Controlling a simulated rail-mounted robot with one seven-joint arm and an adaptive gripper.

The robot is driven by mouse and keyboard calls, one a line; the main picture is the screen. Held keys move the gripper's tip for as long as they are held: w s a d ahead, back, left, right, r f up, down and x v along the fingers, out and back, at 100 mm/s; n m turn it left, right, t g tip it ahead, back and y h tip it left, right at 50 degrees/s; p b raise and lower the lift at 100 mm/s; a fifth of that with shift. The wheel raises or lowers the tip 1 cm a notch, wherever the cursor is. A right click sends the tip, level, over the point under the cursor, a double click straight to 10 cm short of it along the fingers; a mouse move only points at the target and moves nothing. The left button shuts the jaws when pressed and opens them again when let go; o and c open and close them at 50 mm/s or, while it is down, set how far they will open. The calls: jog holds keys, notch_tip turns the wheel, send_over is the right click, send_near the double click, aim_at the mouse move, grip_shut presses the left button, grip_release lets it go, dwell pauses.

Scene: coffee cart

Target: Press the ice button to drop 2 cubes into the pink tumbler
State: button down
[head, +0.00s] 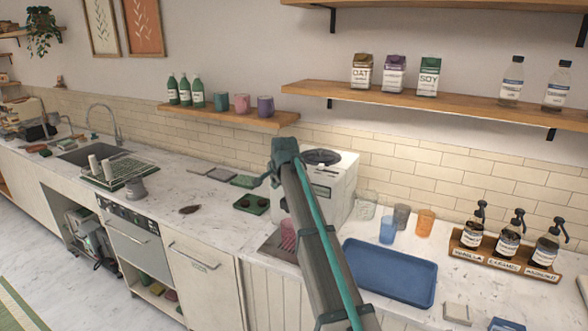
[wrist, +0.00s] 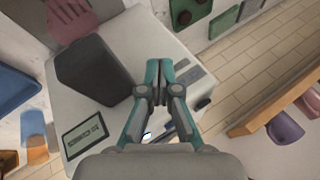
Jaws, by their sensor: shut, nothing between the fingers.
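The white ice machine (head: 345,185) stands on the counter in the head view, partly hidden by my arm. The wrist view shows its white front (wrist: 120,45), a dark spout (wrist: 88,62), a small display (wrist: 85,135) and a grey panel (wrist: 188,76). The pink tumbler (head: 288,230) stands upright by the machine's base, partly behind my arm; its pink side (wrist: 70,18) shows at the wrist view's top left. My gripper (wrist: 159,78) is shut and empty in front of the machine, beside the panel. I cannot tell whether the fingertips touch it. No ice cubes are visible.
A blue tray (head: 390,272) lies right of my arm. Blue (head: 387,231), grey and orange (head: 425,222) cups stand behind it. A wooden rack (head: 500,258) holds pump bottles at the right. A wall shelf (head: 225,115) carries mugs and green bottles.

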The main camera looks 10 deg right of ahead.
jog(key=w+d+r+t+b, duration=0.1)
jog(key=w+d+r, duration=0.3)
jog(key=r, duration=0.3)
jog(key=w+d+r+n+t+h+b, duration=0.1)
jog(key=w+d+r, duration=0.3)
jog(key=r, duration=0.4)
jog(key=shift+w+d+b, duration=0.3)
jog(key=shift+w+b, duration=0.1)
jog(key=shift+b, duration=0.15)
jog(key=shift+f, duration=0.15)
jog(key=shift+f+b, duration=1.55)
jog(key=shift+f, duration=2.75)
jog(key=shift+f, duration=0.1)
jog(key=shift+f, duration=0.35)
jog(key=shift+f, duration=0.5)
jog(key=shift+r, duration=0.9)
jog(key=shift+r, duration=0.15)
